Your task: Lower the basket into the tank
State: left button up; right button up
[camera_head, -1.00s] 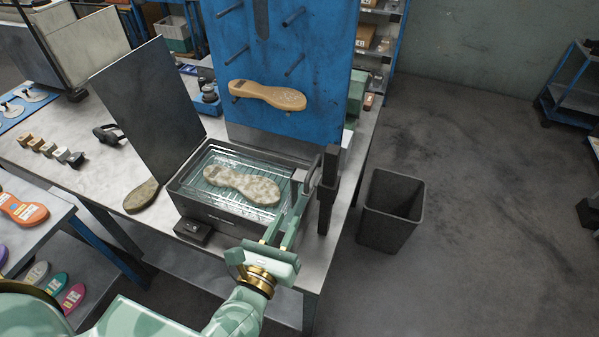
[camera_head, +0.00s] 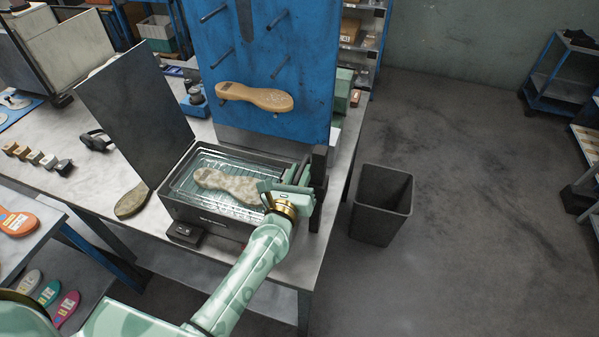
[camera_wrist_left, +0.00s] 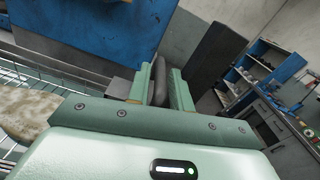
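The tank (camera_head: 213,222) is a dark open box near the table's front edge, with its lid (camera_head: 135,105) raised at the left. The wire basket (camera_head: 188,172) shows within the tank's opening, about level with the rim; its exact height is hard to judge. A mottled beige sole (camera_head: 228,185) lies in the basket. My left gripper (camera_head: 302,173) is at the tank's right side. In the left wrist view its two fingers (camera_wrist_left: 160,88) stand close on either side of a dark upright handle and appear shut on it. My right gripper is not in view.
A blue pegboard (camera_head: 262,60) with a tan sole (camera_head: 254,97) stands behind the tank. A dark post (camera_head: 318,190) rises close to the right of my gripper. A small dark box (camera_head: 184,233) sits before the tank. A bin (camera_head: 382,205) stands on the floor at right.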

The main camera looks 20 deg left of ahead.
pick_arm(q)
grip_shut()
notch_tip(320, 180, down, 7)
jog(key=b, duration=0.6)
jog(key=shift+b, duration=0.3)
jog(key=shift+s+f, duration=0.1)
grip_release()
jog(key=s+b, duration=0.1)
jog(key=s, duration=1.5)
jog(key=shift+a, duration=0.25)
